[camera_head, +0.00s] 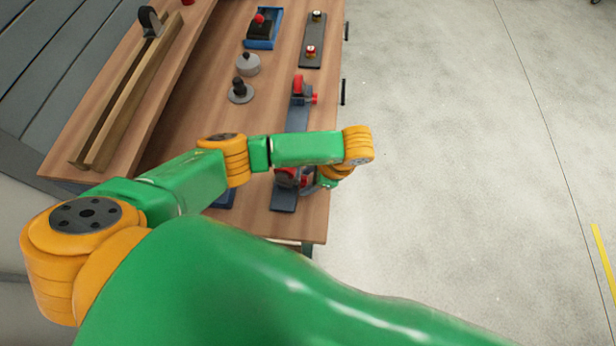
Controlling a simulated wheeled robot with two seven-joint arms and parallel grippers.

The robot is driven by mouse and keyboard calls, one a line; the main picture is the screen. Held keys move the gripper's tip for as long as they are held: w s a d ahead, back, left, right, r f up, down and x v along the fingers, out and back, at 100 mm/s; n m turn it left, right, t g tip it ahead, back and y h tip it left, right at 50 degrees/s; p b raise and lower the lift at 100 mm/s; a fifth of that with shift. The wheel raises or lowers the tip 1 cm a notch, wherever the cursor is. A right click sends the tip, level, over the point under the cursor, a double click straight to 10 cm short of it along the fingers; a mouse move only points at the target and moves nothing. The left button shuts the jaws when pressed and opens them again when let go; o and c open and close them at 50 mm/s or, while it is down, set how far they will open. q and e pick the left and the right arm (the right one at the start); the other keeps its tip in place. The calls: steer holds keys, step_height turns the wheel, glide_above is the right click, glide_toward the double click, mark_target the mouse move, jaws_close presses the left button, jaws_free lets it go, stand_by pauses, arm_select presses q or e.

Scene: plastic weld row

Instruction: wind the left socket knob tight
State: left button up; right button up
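A dark grey bar (296,119) lies along the right part of the bench and carries two red-and-grey clamp fittings. The far fitting (298,88) has a red knob (314,98) on its right side. The near fitting (287,179) sits low on the bar, partly covered by my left arm. I cannot tell for sure which is the left socket. My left gripper (316,186) is folded under the orange wrist, close beside the near fitting. Its fingers are mostly hidden, so contact and opening cannot be told. My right gripper is out of view.
A blue tray (262,43) holds a dark part with a red ball. A dark plate (312,42) carries two small round pieces. A grey disc (248,65) and a black-handled piece (240,90) stand nearby. A long wooden channel (122,95) lies at left. Open floor is right.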

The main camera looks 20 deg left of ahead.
arm_select(q)
jaws_close()
steer(key=shift+w+f+g+b, duration=0.2)
steer(key=shift+g+b, duration=0.5)
steer(key=shift+b, duration=0.15)
steer(key=g+b, duration=0.1)
steer(key=b, duration=0.1)
steer(key=g+h+b, duration=0.1)
steer(key=shift+w+f+m+g+b, duration=0.15)
steer(key=shift+w+m+g+b, duration=0.05)
steer(key=shift+m+g+b, duration=0.2)
steer(key=g+b, duration=0.2)
steer(key=shift+f+m+b, duration=0.15)
steer(key=shift+m+b, duration=0.15)
steer(key=shift+w+b, duration=0.1)
steer(key=shift+b, duration=0.35)
steer(key=shift+a+r+h, duration=0.1)
steer(key=shift+r+h, duration=0.2)
steer(key=shift+r, duration=0.1)
